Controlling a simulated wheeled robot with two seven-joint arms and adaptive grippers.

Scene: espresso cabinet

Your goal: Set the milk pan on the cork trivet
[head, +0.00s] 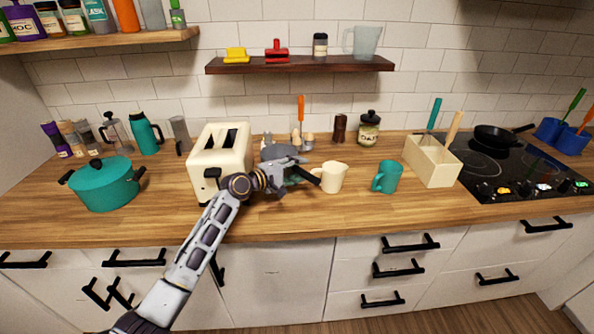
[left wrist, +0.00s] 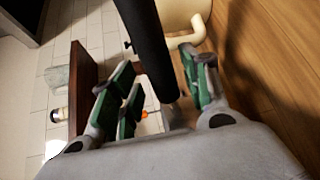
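The milk pan appears to be the grey-blue vessel (head: 281,152) right of the toaster, mostly hidden behind my left gripper. Its black handle (head: 308,176) points right and towards me. In the left wrist view the handle (left wrist: 150,45) runs between the green finger pads. My left gripper (head: 296,178) is around the handle with its fingers apart; gaps show beside the handle, which also shows between the pads in the wrist view (left wrist: 160,82). I cannot make out the cork trivet. My right gripper is out of view.
A cream mug (head: 334,178) stands just right of the handle, a teal mug (head: 387,177) farther right. A cream toaster (head: 220,155) is close on the left. A utensil box (head: 432,163) and a black hob (head: 510,165) lie right. The front counter strip is clear.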

